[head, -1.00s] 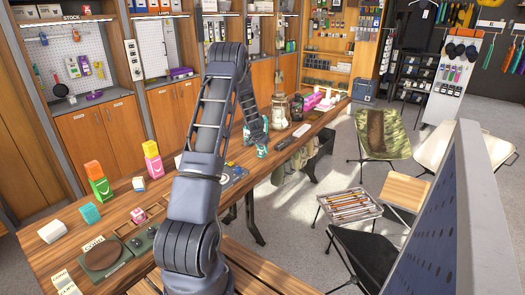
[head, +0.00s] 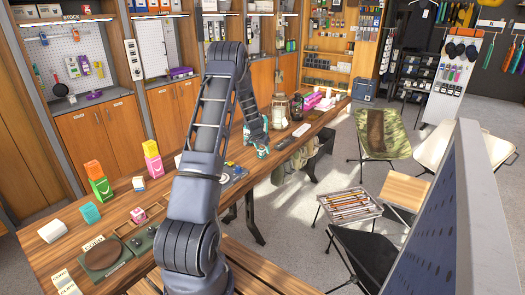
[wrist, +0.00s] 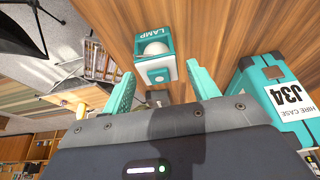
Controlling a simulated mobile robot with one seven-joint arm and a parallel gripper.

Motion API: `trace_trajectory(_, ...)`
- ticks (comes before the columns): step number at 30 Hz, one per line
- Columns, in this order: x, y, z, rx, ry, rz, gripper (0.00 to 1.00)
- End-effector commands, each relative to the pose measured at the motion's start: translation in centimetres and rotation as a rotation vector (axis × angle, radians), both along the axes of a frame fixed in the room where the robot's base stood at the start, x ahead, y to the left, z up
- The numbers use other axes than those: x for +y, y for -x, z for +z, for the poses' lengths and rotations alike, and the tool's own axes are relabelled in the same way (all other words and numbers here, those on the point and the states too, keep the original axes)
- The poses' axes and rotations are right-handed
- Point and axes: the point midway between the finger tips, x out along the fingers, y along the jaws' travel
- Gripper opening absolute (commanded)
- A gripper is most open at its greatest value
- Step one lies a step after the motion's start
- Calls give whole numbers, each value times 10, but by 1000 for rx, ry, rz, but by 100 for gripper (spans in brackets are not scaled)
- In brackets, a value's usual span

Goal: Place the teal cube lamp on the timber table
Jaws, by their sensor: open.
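The teal cube lamp (wrist: 153,55), with a white front, a round pale globe and a LAMP label, shows in the wrist view against the wood of the timber table (wrist: 215,30). My gripper (wrist: 163,90) is open. Its two teal fingers stand apart, to either side below the lamp in the picture, and nothing is held between them. The lamp seems to rest on the wood, just beyond the fingertips. In the head view, my gripper (head: 262,151) is low over the long timber table (head: 62,262), and I cannot make out the lamp there.
A teal hire case (wrist: 279,95) marked J34 stands close to the right finger. In the head view, stacked coloured boxes (head: 98,180), a teal cube (head: 90,212) and a white roll (head: 52,231) are at the table's left. A lantern (head: 297,107) stands beyond my gripper.

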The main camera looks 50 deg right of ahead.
Motion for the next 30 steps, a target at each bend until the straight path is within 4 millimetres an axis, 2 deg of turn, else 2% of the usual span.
trace_trajectory(12, 27, -1, 66, -1, 1, 1, 60)
trace_trajectory(18, 38, -1, 93, -1, 1, 3, 60)
trace_trajectory(24, 44, -1, 104, -1, -2, 1, 60)
trace_trajectory(30, 45, -2, 106, 0, -1, 2, 60)
